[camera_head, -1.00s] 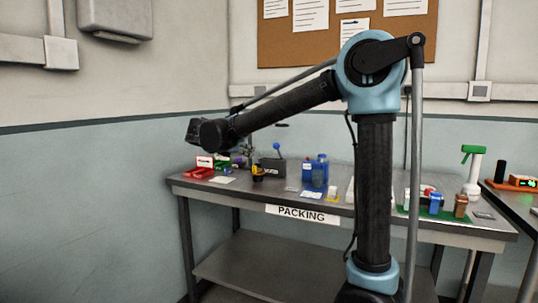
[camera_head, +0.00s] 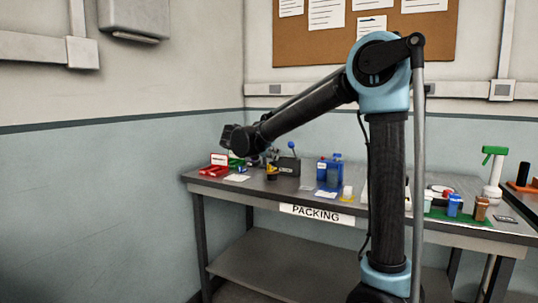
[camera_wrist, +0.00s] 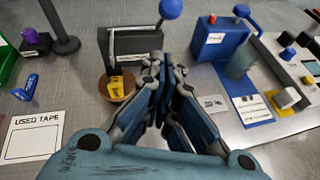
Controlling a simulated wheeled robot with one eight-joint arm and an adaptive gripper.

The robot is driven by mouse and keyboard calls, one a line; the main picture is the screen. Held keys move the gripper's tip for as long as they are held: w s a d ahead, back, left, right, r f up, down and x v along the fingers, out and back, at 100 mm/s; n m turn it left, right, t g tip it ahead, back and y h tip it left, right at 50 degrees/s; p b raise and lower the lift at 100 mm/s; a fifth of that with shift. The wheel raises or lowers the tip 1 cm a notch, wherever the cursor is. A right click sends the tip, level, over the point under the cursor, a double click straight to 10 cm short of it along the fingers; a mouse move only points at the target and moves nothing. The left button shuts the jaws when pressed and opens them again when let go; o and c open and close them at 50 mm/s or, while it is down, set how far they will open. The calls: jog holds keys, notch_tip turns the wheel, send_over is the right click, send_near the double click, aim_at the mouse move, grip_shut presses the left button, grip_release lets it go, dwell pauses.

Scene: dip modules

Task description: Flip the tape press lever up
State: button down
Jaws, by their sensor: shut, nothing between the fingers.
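The tape press is a dark box (camera_wrist: 136,45) at the top of the wrist view, with a lever ending in a blue ball knob (camera_wrist: 170,8) above its right side. In the head view the press (camera_head: 288,167) stands on the bench with its blue knob (camera_head: 292,145) above the box. My gripper (camera_wrist: 160,68) is shut and empty. In the wrist view its fingertips appear just below the press's right end, apart from the knob; the exact gap is unclear. In the head view the fingers are hard to make out.
A brown round dish with a yellow piece (camera_wrist: 117,88) sits in front of the press. A "USED TAPE" card (camera_wrist: 35,135) lies at left, near a dark post (camera_wrist: 62,30). A blue container (camera_wrist: 222,38) stands to the right. Bare bench (camera_wrist: 85,75) shows left of the dish.

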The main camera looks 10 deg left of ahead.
jog(key=shift+w+d+r, duration=0.2)
jog(key=shift+w+d, duration=0.65)
jog(key=shift+w, duration=0.25)
jog(key=shift+w+d+r, duration=0.2)
jog(key=shift+w+d, duration=0.6)
jog(key=shift+w, duration=0.25)
jog(key=shift+w+d+r+g, duration=0.1)
jog(key=shift+w+r+g, duration=0.1)
jog(key=shift+r+g, duration=0.15)
